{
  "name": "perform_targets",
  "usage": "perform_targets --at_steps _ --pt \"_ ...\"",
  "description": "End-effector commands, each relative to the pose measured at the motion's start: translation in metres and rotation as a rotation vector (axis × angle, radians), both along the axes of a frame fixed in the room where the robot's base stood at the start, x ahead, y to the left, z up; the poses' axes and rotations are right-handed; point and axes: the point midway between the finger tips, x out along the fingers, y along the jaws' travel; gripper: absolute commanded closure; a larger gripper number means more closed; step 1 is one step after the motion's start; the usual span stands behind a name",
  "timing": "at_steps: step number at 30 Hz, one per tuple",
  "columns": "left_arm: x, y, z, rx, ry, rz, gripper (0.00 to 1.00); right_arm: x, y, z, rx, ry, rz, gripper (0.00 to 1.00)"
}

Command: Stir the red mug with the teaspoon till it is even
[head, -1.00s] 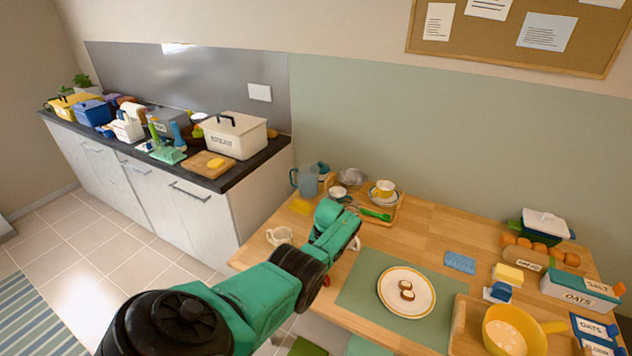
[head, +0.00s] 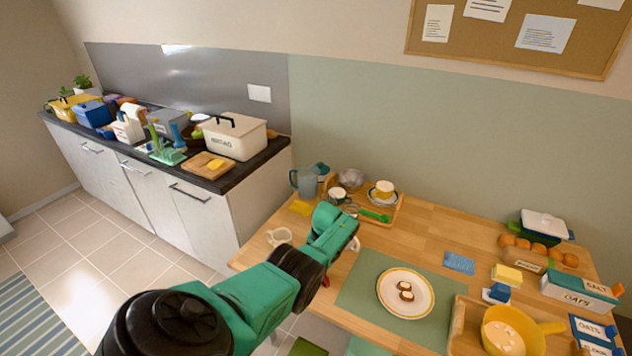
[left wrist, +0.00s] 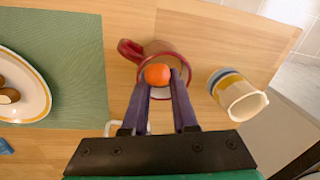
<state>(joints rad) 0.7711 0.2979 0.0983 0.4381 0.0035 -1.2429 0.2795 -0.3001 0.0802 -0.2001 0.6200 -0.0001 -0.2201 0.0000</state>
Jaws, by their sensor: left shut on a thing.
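The red mug (left wrist: 130,50) stands on the wooden table in the left wrist view, its handle toward the upper left and its red rim partly behind my fingers. My left gripper (left wrist: 160,80) is over the mug's opening, its two purple fingers closed on a rounded orange end, which looks like the handle of the teaspoon (left wrist: 157,73). The rest of the spoon and most of the mug's contents are hidden. My right gripper is not in view.
A cream striped mug (left wrist: 240,96) stands right of the red mug, near the table edge. A plate (head: 420,308) lies on a green mat (head: 357,294). A pale wire-like handle (left wrist: 113,128) shows beside my left finger. A dish rack with cups stands at the back.

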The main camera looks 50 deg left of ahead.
Motion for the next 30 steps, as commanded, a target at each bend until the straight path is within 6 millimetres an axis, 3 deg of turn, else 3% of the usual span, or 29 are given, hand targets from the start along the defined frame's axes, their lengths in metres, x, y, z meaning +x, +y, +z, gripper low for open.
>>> perform_targets --at_steps 13,24,26,30 --pt "0.0 0.0 0.002 0.0 0.0 0.0 1.0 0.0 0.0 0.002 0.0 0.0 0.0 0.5" --pt "-0.009 -0.01 0.032 -0.001 0.001 0.0 1.0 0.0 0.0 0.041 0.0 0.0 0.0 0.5" --pt "-0.008 -0.013 0.029 -0.001 -0.004 -0.004 1.0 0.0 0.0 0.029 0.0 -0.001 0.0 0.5" --pt "-0.012 -0.017 0.041 0.0 -0.003 -0.004 1.0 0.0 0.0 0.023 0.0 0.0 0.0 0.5"
